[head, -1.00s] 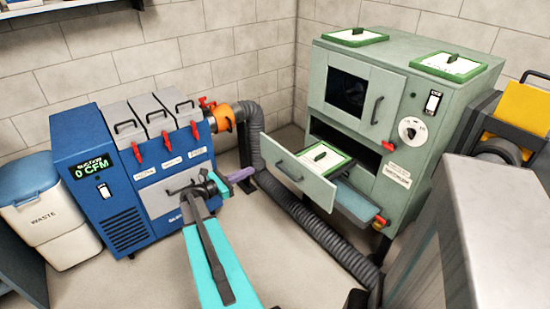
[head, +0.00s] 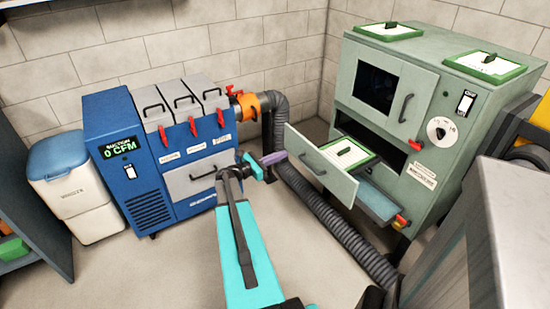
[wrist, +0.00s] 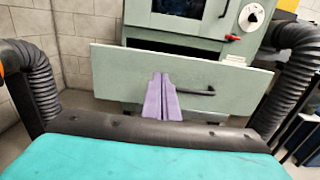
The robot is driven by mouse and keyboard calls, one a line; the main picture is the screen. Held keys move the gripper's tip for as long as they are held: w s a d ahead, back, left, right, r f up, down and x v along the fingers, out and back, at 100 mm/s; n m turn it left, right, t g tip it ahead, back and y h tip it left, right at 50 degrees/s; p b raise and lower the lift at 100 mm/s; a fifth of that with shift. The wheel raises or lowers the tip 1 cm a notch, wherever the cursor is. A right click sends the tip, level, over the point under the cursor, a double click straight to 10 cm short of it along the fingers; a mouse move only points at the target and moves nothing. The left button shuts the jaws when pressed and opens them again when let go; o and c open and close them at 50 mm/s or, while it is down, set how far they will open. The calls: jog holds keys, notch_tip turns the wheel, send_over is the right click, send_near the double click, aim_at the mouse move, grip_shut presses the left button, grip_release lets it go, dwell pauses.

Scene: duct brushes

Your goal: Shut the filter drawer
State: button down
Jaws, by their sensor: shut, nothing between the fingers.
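The filter drawer (head: 327,180) is pulled out of the green cabinet (head: 440,120). It has a pale green front with a dark bar handle, and a green-framed white filter (head: 345,153) shows inside it. In the wrist view the drawer front (wrist: 115,75) spans most of the picture, with its handle (wrist: 195,92) right of centre. My gripper (head: 284,156) has purple fingers, shut and empty, pointing at the drawer front. In the wrist view the fingertips (wrist: 160,75) overlap the front left of the handle; I cannot tell whether they touch it.
A blue machine (head: 128,180) reading 0 CFM stands left, beside a white waste bin (head: 85,200). A ribbed grey hose (head: 340,235) runs along the floor below the drawer. A blue-grey tray (head: 380,195) with a red end sticks out beneath the drawer.

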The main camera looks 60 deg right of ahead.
aim_at(305, 145)
jog(key=p+x, duration=0.1)
jog(key=x, duration=0.8)
jog(key=shift+s+d, duration=0.2)
jog(key=shift+d, duration=0.15)
jog(key=shift+w+d, duration=0.1)
jog(key=shift+w, duration=0.05)
